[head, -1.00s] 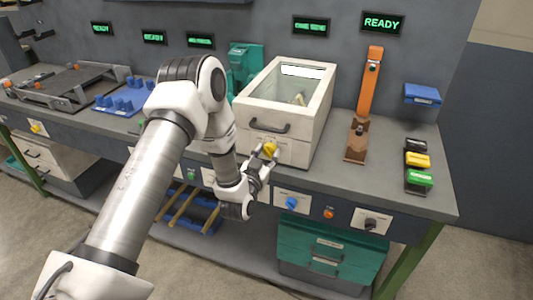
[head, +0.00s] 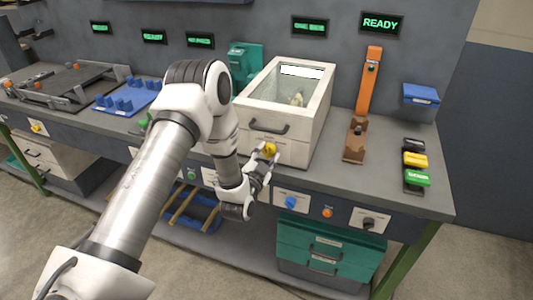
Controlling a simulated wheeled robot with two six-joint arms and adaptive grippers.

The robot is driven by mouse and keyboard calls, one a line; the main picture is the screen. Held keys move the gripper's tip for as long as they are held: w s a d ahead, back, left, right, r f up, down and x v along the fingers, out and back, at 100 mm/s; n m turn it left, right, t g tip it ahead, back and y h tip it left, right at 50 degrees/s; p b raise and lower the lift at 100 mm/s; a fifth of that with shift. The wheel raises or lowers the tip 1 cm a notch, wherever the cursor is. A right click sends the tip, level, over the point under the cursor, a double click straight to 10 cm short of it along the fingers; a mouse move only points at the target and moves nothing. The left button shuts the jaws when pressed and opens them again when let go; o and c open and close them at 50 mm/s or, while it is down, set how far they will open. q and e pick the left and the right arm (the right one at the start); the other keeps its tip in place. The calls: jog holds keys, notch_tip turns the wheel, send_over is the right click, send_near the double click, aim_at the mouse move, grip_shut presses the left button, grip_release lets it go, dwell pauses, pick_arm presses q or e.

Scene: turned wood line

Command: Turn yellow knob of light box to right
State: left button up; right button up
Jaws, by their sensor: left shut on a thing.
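The light box (head: 315,125) is a cream box with a glass top and a dark front handle (head: 268,128); it stands on the grey bench. The yellow knob (head: 269,149) is low on its front face. My left gripper (head: 268,154) comes in from the left and is shut on the yellow knob, its fingers on either side of it. Part of the knob is hidden by the fingers. A pale object (head: 297,99) shows inside the box through the glass. My right gripper is not in view.
A blue knob (head: 291,202), an orange button (head: 327,212) and a black knob (head: 369,222) sit on the bench front below. An orange lever stand (head: 367,85) is right of the box. Green drawers (head: 325,250) are underneath.

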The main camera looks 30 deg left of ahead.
pick_arm(q)
jog(key=shift+r+m+p, duration=0.1)
jog(key=shift+m+p, duration=0.85)
jog(key=shift+m, duration=1.75)
jog(key=shift+w+d+m+p, duration=0.1)
jog(key=shift+m+p, duration=0.85)
jog(key=shift+m, duration=1.25)
jog(key=shift+f+m, duration=0.2)
jog(key=shift+m, duration=0.3)
jog(key=o, duration=1.1)
jog(key=shift+o, duration=0.2)
jog(key=v, duration=0.7)
jog(key=shift+s, duration=0.25)
